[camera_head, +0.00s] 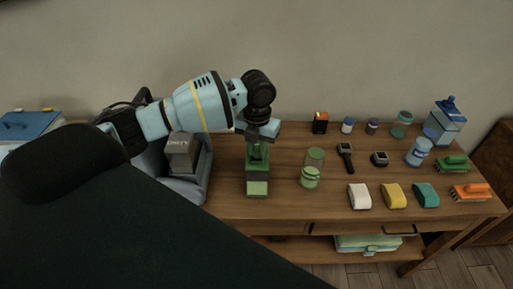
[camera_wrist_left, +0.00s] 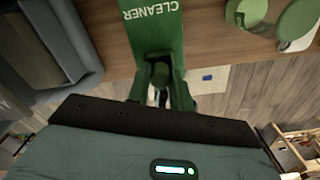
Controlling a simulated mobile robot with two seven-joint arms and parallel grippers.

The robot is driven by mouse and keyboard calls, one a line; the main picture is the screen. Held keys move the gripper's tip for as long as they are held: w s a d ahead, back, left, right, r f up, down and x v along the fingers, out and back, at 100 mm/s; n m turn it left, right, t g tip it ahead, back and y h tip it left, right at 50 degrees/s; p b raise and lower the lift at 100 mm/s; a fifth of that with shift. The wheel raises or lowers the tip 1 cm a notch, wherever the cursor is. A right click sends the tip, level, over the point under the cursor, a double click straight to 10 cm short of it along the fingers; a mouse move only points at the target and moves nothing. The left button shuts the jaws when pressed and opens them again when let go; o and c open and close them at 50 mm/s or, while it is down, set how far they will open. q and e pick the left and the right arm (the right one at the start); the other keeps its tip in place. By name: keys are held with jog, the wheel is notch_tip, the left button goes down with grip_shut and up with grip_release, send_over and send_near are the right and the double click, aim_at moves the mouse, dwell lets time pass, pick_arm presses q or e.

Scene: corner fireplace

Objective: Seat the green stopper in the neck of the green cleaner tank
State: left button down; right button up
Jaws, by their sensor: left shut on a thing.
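The green cleaner tank (camera_head: 257,187) stands on the wooden table, below my left gripper (camera_head: 259,136) in the head view. In the left wrist view the tank (camera_wrist_left: 155,35) shows its white CLEANER lettering upside down. My left gripper is shut on the green stopper (camera_wrist_left: 160,75), which is dark and mostly hidden between the fingers. The stopper is close to the tank's top in both views. I cannot tell whether it touches the neck or sits in it. My right gripper is not in view.
Farther right are white (camera_head: 359,196), yellow (camera_head: 394,195) and teal (camera_head: 426,195) pieces, brushes (camera_head: 470,192) and a blue bottle (camera_head: 446,120).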

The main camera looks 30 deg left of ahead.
aim_at(257, 149)
pick_arm(q)
jog(key=shift+f, duration=0.15)
jog(key=c, duration=1.7)
grip_release()
jog(key=shift+f, duration=0.1)
jog(key=o, duration=0.4)
jog(key=shift+o, duration=0.2)
notch_tip(257, 149, up, 12)
jog(key=shift+r, duration=0.25)
